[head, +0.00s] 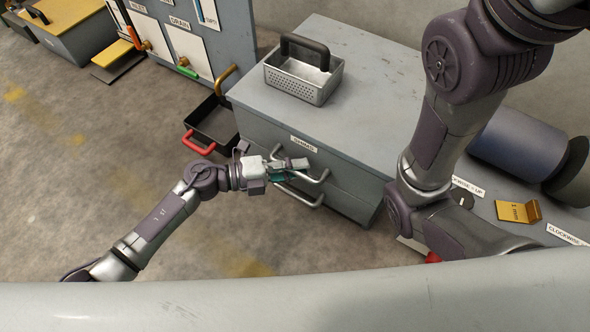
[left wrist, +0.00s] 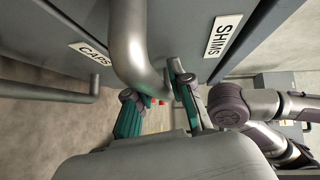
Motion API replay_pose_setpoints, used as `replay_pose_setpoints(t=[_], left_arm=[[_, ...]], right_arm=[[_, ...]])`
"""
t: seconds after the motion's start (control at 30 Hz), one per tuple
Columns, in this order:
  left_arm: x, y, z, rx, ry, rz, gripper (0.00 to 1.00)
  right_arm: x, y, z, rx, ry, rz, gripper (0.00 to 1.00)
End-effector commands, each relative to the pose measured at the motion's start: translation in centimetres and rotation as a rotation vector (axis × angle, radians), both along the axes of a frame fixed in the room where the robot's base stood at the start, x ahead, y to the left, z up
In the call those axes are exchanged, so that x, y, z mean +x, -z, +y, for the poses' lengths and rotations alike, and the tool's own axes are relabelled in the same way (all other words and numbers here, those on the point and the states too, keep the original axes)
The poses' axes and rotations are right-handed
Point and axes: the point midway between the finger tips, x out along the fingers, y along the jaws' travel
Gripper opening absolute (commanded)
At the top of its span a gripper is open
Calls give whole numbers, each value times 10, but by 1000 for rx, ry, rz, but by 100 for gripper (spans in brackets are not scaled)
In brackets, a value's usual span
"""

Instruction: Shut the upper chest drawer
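The grey chest (head: 330,110) stands in the middle of the head view. Its upper drawer carries a white label (head: 304,143), which reads SHIMS in the left wrist view (left wrist: 223,35). The upper drawer's bar handle (head: 318,178) stands out from the front. It looms large in the left wrist view (left wrist: 130,45). My left gripper (head: 292,168) is at this handle. Its teal-padded fingers (left wrist: 153,85) are apart, with the bent handle end near or between them; contact is unclear. How far the drawer stands out is hard to tell. My right gripper is out of view.
A lower drawer handle (head: 300,196) sits just below. A perforated metal basket (head: 303,80) with a dark handle stands on the chest top. A dark bin with a red handle (head: 199,143) lies left of the chest. A bench with a blue-grey spool (head: 520,140) is at right.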

Motion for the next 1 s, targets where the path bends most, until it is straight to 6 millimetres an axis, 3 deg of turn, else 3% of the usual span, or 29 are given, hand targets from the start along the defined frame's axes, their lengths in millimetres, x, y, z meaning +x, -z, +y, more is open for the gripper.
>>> replay_pose_setpoints(t=[0.1,0.47,1.0], left_arm=[[-1,0,0,-1,4,0,41],[-3,0,5,0,7,2,41],[-17,-13,102,2,6,2,41]], right_arm=[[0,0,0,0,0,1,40],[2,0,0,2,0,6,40],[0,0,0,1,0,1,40]])
